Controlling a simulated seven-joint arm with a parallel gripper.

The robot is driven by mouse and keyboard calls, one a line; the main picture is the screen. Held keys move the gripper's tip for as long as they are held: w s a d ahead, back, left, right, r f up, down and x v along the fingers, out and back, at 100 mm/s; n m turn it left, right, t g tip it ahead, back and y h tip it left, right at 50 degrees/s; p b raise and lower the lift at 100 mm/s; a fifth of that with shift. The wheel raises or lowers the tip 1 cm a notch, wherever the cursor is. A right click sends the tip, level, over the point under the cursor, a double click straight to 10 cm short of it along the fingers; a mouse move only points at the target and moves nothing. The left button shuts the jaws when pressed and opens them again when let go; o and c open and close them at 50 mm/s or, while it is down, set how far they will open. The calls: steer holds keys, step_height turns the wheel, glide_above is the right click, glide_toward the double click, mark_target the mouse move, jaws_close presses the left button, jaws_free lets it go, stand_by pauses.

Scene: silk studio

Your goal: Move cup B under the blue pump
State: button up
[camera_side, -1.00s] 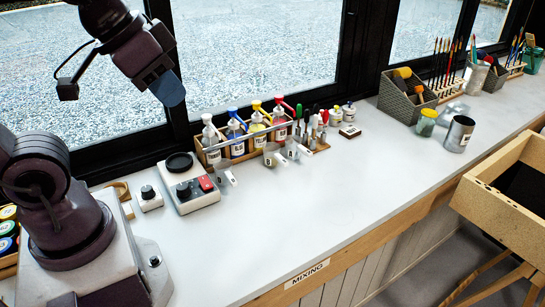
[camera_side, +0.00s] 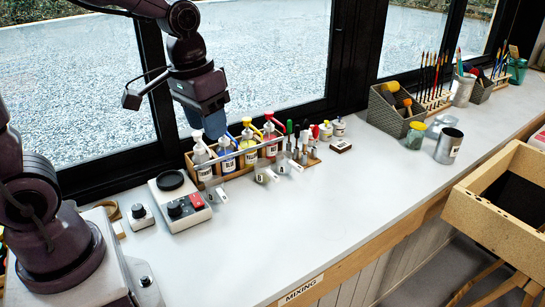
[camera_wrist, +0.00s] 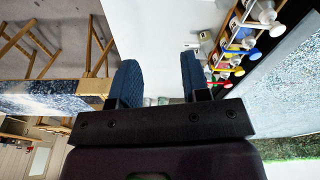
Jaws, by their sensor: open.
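Cup B (camera_side: 266,177) is a small clear cup with a "B" tag, on the white counter in front of the pump rack. I cannot make out cup B's letter there.
White (camera_side: 202,160), yellow (camera_side: 249,150) and red (camera_side: 269,142) pumps share the rack. Another clear cup (camera_side: 218,195) stands left of cup B, and one (camera_side: 291,166) right of it. A scale (camera_side: 180,204) sits at left. The counter's front right is clear.

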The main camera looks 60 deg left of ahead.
steer(key=w+a+f+n+g, duration=0.2)
steer(key=w+a+f+n, duration=0.2)
steer(key=w+f, duration=0.35)
steer(key=n, duration=1)
glide_above(273, 174)
step_height(273, 174, down, 13)
steer(key=shift+r, duration=0.15)
steer(key=shift+n, duration=0.7)
steer(key=shift+d+f, duration=0.1)
steer(key=shift+f, duration=2.9)
jaws_close()
steer(key=shift+r, duration=0.1)
